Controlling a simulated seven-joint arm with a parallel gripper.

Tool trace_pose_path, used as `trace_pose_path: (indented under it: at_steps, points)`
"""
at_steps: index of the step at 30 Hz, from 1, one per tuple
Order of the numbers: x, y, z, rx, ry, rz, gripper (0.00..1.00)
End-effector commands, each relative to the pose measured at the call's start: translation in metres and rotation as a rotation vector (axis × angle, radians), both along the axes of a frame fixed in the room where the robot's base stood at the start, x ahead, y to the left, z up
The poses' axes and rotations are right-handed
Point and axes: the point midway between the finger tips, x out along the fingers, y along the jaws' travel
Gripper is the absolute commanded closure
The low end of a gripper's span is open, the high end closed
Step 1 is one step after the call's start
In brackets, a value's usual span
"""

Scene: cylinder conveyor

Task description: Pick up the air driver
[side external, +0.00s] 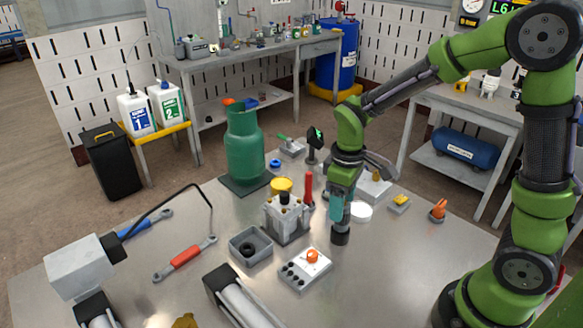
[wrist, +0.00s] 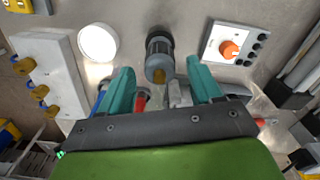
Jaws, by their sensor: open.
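A dark grey and black cylinder with a brass-coloured tip, which looks like the air driver (side external: 340,234), stands upright on the metal table in the side view. In the wrist view the air driver (wrist: 158,52) appears just beyond and between the two teal fingers. My gripper (side external: 338,214) points down directly over it in the side view. In the wrist view my gripper (wrist: 161,78) has its fingers spread wide apart, with nothing clamped between them. Whether the fingers overlap the tool's top in height is hard to tell.
A white round lid (side external: 361,212) lies behind. A green gas cylinder (side external: 246,145) stands farther back. The table's right front is clear.

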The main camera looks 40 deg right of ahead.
Motion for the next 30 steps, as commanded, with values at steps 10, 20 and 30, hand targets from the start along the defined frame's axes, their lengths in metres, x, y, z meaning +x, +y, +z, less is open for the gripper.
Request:
trace_pose_path:
  at_steps: [10, 20, 30]
  points:
    - [-0.004, -0.001, -0.046, 0.000, 0.004, 0.000, 0.36]
    - [-0.004, -0.001, -0.048, 0.000, 0.001, -0.001, 0.45]
    - [-0.004, -0.001, -0.048, 0.000, 0.001, 0.000, 0.97]
